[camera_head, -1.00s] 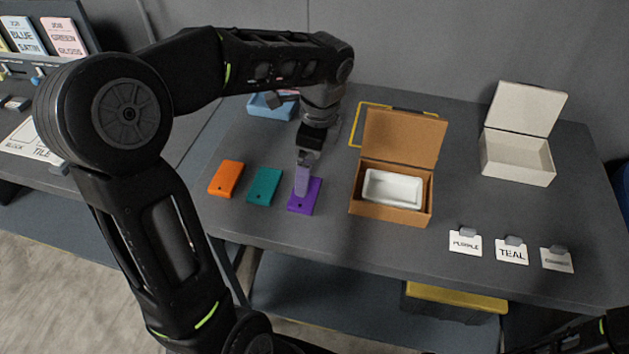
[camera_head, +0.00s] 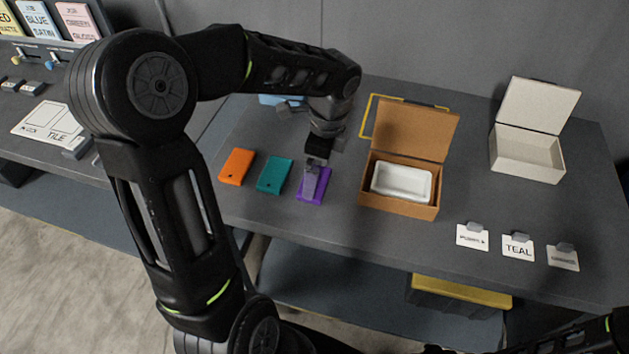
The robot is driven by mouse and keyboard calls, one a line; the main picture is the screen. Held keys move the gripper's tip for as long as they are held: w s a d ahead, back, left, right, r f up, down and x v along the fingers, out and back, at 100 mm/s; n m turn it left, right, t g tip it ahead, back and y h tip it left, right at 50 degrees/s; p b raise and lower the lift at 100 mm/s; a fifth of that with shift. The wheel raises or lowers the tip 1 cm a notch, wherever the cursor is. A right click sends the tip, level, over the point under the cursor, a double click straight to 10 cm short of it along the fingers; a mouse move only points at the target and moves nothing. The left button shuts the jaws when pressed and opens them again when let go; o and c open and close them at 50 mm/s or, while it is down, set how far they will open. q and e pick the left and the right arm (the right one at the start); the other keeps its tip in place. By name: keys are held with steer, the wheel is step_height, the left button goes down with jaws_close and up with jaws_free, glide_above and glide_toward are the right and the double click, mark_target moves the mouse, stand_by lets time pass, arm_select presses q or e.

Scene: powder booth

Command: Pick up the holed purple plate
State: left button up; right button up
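The purple plate (camera_head: 323,186) lies flat on the grey table, to the right of the teal plate (camera_head: 275,174) and the orange plate (camera_head: 237,166). My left gripper (camera_head: 311,192) points down directly over the purple plate, with its fingers covering the plate's middle and left part. The hole in the purple plate is hard to make out behind the fingers. I cannot tell whether the fingers touch the plate or how far apart they are. My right gripper is out of view; only part of my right arm shows at the bottom right corner.
A brown open box (camera_head: 398,208) holding a white tray (camera_head: 401,181) stands right of the purple plate. A white open box (camera_head: 525,156) is farther right. Label cards, including one reading TEAL (camera_head: 518,247), lie at the front right. A blue container (camera_head: 268,99) sits behind my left arm.

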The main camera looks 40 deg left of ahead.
arm_select(q)
steer(key=f, duration=0.3)
steer(key=shift+a+f, duration=0.2)
steer(key=shift+c, duration=0.4)
steer(key=c, duration=1.2)
